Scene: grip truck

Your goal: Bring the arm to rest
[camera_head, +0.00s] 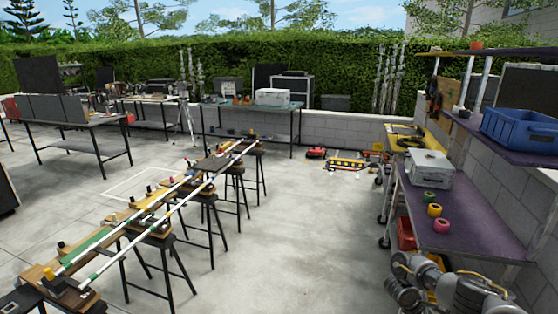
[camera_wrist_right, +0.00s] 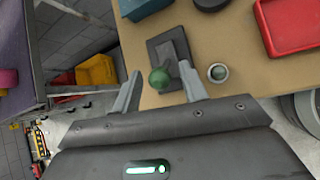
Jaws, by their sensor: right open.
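My right arm (camera_head: 440,285) shows at the bottom right of the head view, bent beside the shelf unit; its gripper is not clear there. In the right wrist view my right gripper (camera_wrist_right: 160,88) is open, its two grey fingers apart. A green ball knob (camera_wrist_right: 159,78) on a dark plate (camera_wrist_right: 168,55) shows between the fingers, over a tan board (camera_wrist_right: 225,55). A small round cup-like piece (camera_wrist_right: 217,72) is just right of the right finger. I cannot tell whether the fingers touch anything. My left gripper is in neither view.
A purple-topped shelf (camera_head: 470,225) at right holds a grey case (camera_head: 430,168) and several coloured tape rolls (camera_head: 435,210). A blue crate (camera_head: 520,130) sits above. Trestles carry long rails (camera_head: 150,215) at left. A red tray (camera_wrist_right: 290,25) lies on the board. Open concrete floor (camera_head: 300,230) lies between.

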